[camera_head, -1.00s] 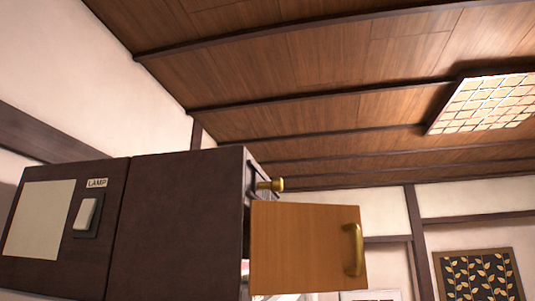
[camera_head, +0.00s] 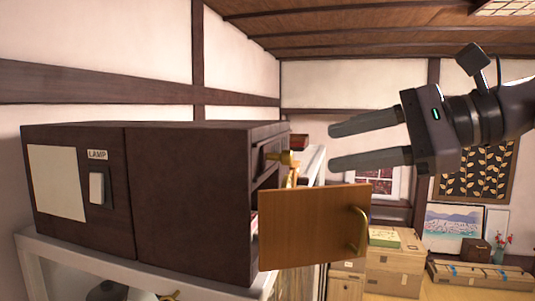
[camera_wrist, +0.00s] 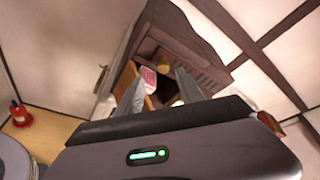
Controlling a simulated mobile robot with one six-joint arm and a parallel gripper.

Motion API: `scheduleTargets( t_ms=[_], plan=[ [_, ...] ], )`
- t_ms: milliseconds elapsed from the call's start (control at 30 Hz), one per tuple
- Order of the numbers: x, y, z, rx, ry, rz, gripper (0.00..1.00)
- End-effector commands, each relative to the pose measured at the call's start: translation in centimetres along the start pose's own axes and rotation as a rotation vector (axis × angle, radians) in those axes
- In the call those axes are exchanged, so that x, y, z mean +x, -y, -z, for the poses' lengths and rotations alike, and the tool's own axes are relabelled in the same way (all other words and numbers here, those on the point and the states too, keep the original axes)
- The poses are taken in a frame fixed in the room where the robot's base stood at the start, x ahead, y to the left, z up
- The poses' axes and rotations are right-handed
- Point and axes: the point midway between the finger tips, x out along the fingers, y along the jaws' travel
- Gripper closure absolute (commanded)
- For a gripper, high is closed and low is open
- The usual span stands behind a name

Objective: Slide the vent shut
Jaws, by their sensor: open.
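A dark brown cabinet (camera_head: 190,195) stands on a pale shelf at the left in the head view. The front is seen nearly edge-on, so I cannot tell how far the vent is open.
The open door juts out below my gripper. A lamp switch (camera_head: 97,188) is on the cabinet's side. The pale shelf (camera_head: 150,275) runs under the cabinet. Cardboard boxes (camera_head: 395,270) and framed pictures stand at the back right. The wrist view shows a red object (camera_wrist: 19,115) at left.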

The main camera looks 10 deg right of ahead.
Motion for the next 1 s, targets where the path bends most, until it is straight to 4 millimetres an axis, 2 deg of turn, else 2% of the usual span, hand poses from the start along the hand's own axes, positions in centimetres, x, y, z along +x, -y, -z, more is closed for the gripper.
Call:
scheduleTargets(
  t_ms=[33,200,333,500,800,867,1000],
  plan=[
    [1.5,-0.1,-0.1,0.000,0.005,-0.004,0.56],
    [5.9,0.0,-0.1,0.001,0.004,-0.004,0.56],
    [8.3,0.0,-0.1,0.002,0.003,-0.002,0.56],
    [9.9,0.0,0.0,0.002,0.001,-0.001,0.56],
    [10.1,0.0,0.0,0.002,-0.001,0.000,0.56],
    [10.1,0.0,0.0,0.001,-0.001,0.000,0.65],
    [10.1,0.0,0.0,0.001,-0.001,0.000,0.93]
  ],
)
